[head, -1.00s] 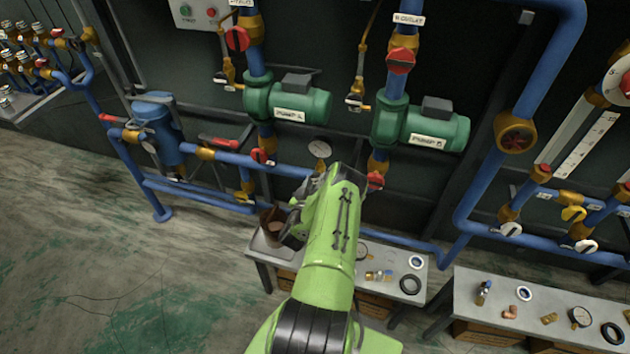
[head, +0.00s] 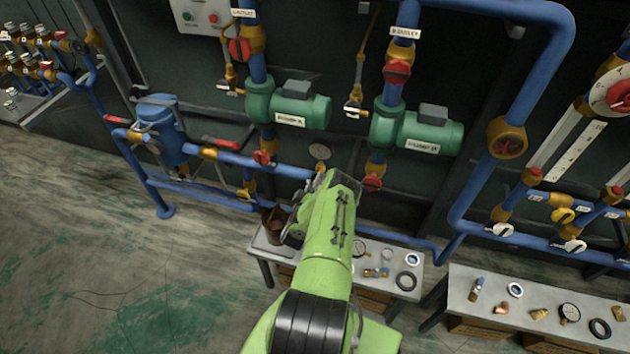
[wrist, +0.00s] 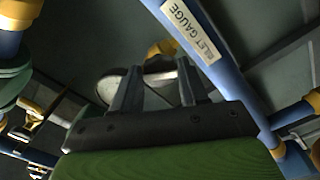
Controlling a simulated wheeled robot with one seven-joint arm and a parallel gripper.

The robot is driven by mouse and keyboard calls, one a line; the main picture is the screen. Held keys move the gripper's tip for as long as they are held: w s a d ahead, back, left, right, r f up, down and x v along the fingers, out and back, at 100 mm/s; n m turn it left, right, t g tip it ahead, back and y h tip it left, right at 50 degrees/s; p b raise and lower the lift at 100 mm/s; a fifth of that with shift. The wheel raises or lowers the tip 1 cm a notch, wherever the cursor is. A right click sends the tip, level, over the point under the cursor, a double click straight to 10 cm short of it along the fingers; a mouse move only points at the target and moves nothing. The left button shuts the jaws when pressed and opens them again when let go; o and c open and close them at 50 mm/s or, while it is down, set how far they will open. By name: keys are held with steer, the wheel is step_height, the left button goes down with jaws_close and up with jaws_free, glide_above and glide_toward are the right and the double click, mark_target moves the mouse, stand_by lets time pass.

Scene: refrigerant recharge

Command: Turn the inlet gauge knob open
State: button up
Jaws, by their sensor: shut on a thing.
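The inlet gauge label (wrist: 190,30), partly cut off and reading "LET GAUGE", sits on a blue pipe in the wrist view. My gripper (wrist: 157,84) has its two dark fingers closed around a pale grey piece (wrist: 158,74), seemingly the knob, beside a yellow brass fitting (wrist: 163,48). A round gauge face lies partly behind the left finger. In the head view, a small gauge (head: 319,151) shows just above the end of my green arm. The arm hides the fingers and knob there, and the knob's angle is unclear.
Two green pumps (head: 302,110) and (head: 431,131) stand behind on blue pipes with red valve handles. A grey bench (head: 395,289) with loose fittings lies below my arm, with a brown pot (head: 275,225) at its left end. Open floor is at the left.

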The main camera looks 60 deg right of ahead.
steer(key=shift+n+p, duration=0.5)
steer(key=shift+n, duration=0.6)
steer(key=shift+r, duration=0.15)
steer(key=n+p, duration=0.3)
steer(key=shift+n, duration=0.3)
steer(key=o, duration=1)
steer(key=shift+o, duration=0.2)
